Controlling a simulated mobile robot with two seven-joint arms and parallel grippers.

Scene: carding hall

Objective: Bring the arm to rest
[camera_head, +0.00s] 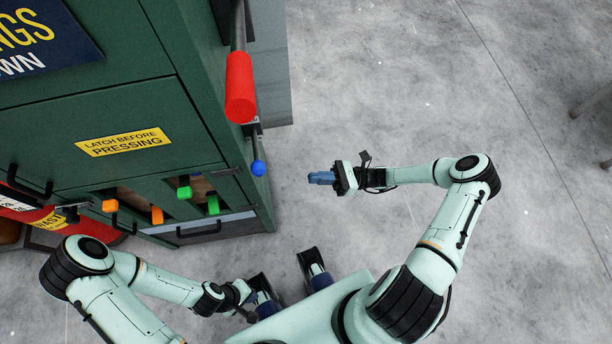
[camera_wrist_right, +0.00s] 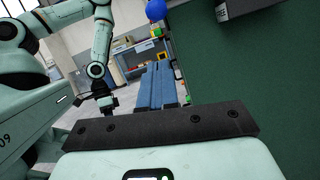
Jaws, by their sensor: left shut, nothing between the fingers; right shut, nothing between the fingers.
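My right gripper (camera_head: 320,178) has blue fingers and points left in the head view. It hangs over bare floor, clear of the green machine (camera_head: 150,100). In the right wrist view its blue fingers (camera_wrist_right: 156,85) lie together with nothing between them. My left gripper (camera_head: 262,303) is low in the head view, close to my base and in front of the machine. It is shut and seems empty, and my base lies close around it. My left arm also shows at the upper left of the right wrist view.
The machine carries a red-handled lever (camera_head: 240,88), a blue ball knob (camera_head: 258,168) and a yellow sign (camera_head: 124,142). Orange and green tabs (camera_head: 184,192) line slots near its lower edge. The grey floor (camera_head: 440,80) right of the machine is mostly clear.

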